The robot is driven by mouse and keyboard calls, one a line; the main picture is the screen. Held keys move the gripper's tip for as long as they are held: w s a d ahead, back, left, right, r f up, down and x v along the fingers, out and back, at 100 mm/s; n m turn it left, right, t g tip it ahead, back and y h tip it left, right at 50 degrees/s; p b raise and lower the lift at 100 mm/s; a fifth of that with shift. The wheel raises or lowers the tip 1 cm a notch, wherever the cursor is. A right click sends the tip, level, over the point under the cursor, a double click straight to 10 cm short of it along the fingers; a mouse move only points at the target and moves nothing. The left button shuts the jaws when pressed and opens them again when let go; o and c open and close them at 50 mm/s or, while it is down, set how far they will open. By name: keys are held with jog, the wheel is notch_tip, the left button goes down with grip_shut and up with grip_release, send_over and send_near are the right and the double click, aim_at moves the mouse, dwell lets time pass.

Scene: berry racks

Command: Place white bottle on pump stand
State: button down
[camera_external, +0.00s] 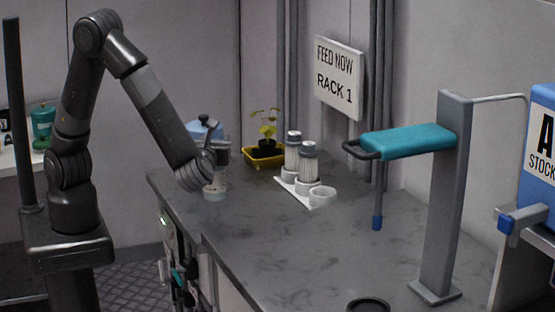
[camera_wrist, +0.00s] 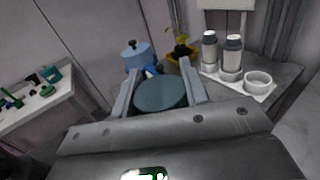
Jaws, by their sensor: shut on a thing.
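My gripper (camera_wrist: 162,92) is shut on a white bottle, seen from above in the wrist view as a round grey-blue cap (camera_wrist: 160,95) between the two fingers. In the external view the bottle's pale body (camera_external: 216,183) shows beside my gripper (camera_external: 209,168), roughly upright over the counter's left part; I cannot tell whether it touches the counter. Two other white bottles with grey caps (camera_external: 308,162) stand in a white holder (camera_external: 322,206), whose front round cup is empty. I cannot tell for certain which object is the pump stand.
A potted plant in a yellow tray (camera_external: 264,155) and a blue lidded pot (camera_wrist: 138,56) stand behind my gripper. A grey post (camera_external: 445,200) carries a teal arm (camera_external: 407,141) at the right. The counter's middle (camera_external: 280,240) is clear. A dark ring (camera_external: 369,304) lies at the front.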

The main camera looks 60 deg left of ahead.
jog(key=shift+a+f, duration=0.2)
jog(key=shift+f, duration=0.1)
jog(key=w+a+f, duration=0.7)
jog(key=a+f, duration=0.1)
jog(key=f, duration=0.2)
jog(key=shift+a+f, duration=0.2)
jog(key=shift+f, duration=0.15)
jog(key=c, duration=0.8)
grip_release()
jog(key=shift+f, duration=0.15)
